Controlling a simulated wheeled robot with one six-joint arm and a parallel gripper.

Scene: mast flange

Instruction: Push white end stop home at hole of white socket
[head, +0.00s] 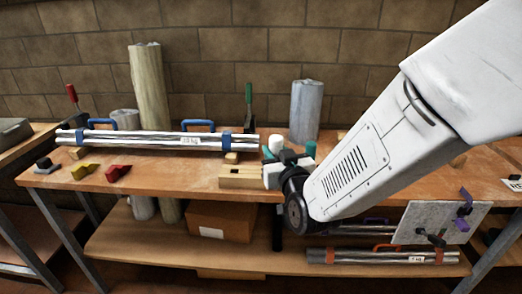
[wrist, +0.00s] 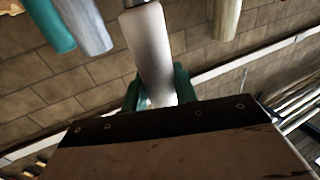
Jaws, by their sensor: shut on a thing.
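My gripper (head: 289,150) is above the right half of the bench, with teal fingers on either side of a white piece. The white end stop (head: 276,143) rises between the fingers. In the wrist view the white end stop (wrist: 150,52) is a smooth, pale, rounded bar. The teal fingers of my gripper (wrist: 157,88) are shut on its lower part. I cannot make out the white socket or its hole for certain; my wrist and arm cover much of that area. I cannot tell whether the end stop touches anything besides the fingers.
A pale wooden block (head: 240,181) lies just left of my gripper. Long silver tubes (head: 155,139) with blue clamps lie along the bench (head: 170,172). A grey cylinder (head: 305,110) stands behind my gripper. Yellow (head: 85,171) and red (head: 118,172) pieces lie at front left.

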